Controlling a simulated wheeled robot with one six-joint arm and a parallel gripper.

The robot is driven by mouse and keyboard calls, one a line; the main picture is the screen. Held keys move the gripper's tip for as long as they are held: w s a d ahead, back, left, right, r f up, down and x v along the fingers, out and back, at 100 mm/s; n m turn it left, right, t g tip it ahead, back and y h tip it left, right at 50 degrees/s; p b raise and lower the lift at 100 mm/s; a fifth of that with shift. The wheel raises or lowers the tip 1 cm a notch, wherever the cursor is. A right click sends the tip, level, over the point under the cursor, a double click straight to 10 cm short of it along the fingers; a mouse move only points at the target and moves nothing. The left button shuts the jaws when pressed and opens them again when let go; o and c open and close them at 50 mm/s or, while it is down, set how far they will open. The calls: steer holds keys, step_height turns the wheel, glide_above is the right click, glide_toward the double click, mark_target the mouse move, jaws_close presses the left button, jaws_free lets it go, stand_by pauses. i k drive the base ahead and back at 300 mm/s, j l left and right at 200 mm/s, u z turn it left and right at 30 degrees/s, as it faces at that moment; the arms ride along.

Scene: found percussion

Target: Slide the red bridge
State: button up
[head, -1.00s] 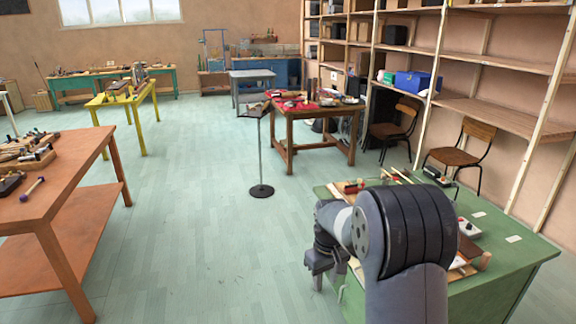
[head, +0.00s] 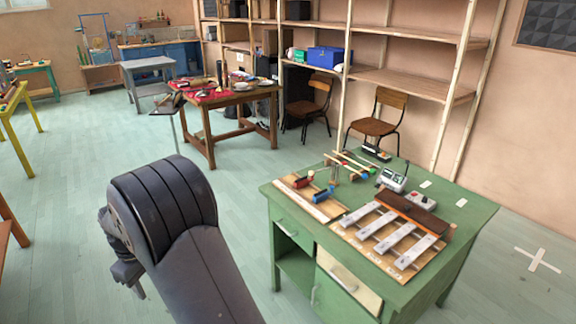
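A small red block (head: 304,180), which looks like the red bridge, sits on a flat wooden board (head: 325,212) at the left end of the green desk (head: 455,222). A blue block (head: 323,195) sits on the same board, nearer and to the right of the red one. A pale strip runs along the board's front left side. My gripper (head: 130,280) shows at lower left, partly behind my arm, over the floor and well left of the desk. It touches nothing that I can see, and its fingers are too small and hidden to judge.
On the desk, pale metal bars (head: 385,224) lie on a wooden board beside a dark brown box (head: 412,213). Small devices (head: 391,180) and mallets (head: 352,164) lie behind. A chair (head: 376,118) stands behind the desk.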

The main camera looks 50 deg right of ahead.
mark_target(301, 182)
steer(key=i+z, duration=0.8)
steer(key=i, duration=0.2)
steer(key=i+j+z, duration=0.4)
steer(key=i+l+z, duration=0.15)
steer(key=i+z, duration=0.15)
steer(key=z, duration=0.2)
steer(key=i+z, duration=0.3)
steer(key=z, duration=0.15)
steer(key=i+z, duration=0.3)
steer(key=z, duration=0.2)
